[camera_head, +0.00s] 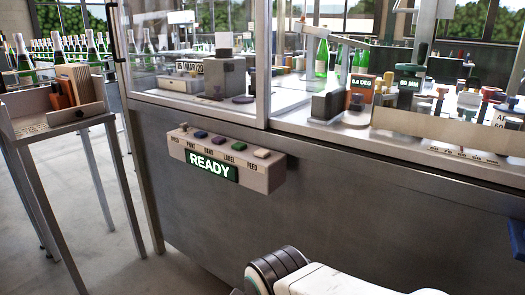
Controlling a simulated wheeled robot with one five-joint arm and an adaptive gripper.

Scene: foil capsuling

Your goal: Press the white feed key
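The control box (215,160) is on the front face of the grey machine, in the middle left of the head view. It has a row of keys on top and a lit green READY display (212,166) on its front. The feed key (262,153) is the pale, whitish key at the right end of the row, above the FEED label. It looks uncovered, with nothing touching it. Part of my white arm, with a dark ribbed joint, shows at the bottom centre, below and apart from the box. My gripper's fingers are not in view.
Dark, purple and green keys (239,146) sit close to the left of the feed key. A clear guard (195,50) stands above the box. The space before the machine front (380,215) is free.

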